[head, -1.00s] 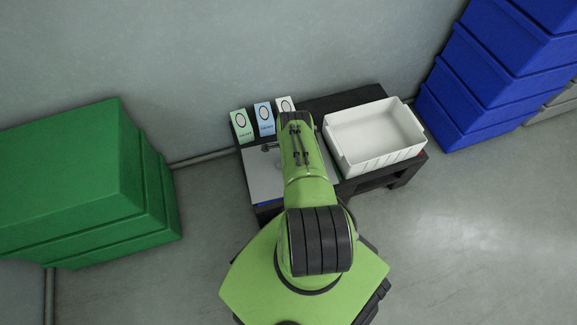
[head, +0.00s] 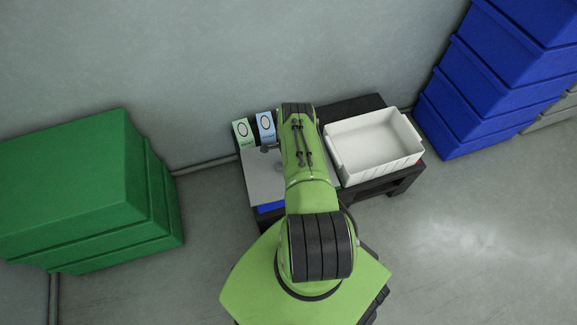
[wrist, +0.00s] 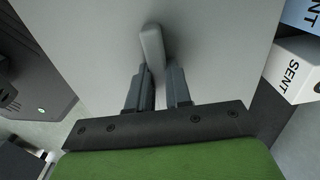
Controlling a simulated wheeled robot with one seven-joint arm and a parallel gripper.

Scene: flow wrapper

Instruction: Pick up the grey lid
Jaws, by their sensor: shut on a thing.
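The grey lid (head: 262,182) is a flat light-grey panel, seen in the head view left of my arm and partly hidden by it. In the wrist view the lid (wrist: 95,50) fills the middle, with a raised grey handle (wrist: 152,45) on it. My gripper (wrist: 158,80) is shut on this handle, with one finger on each side. In the head view my arm hides the gripper's fingers. A blue surface (head: 270,208) shows just under the lid's near edge.
The lid is over a dark table (head: 358,105). A white bin (head: 385,165) stands at the table's right. Green crates (head: 70,190) are stacked at left, blue crates (head: 480,90) at right.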

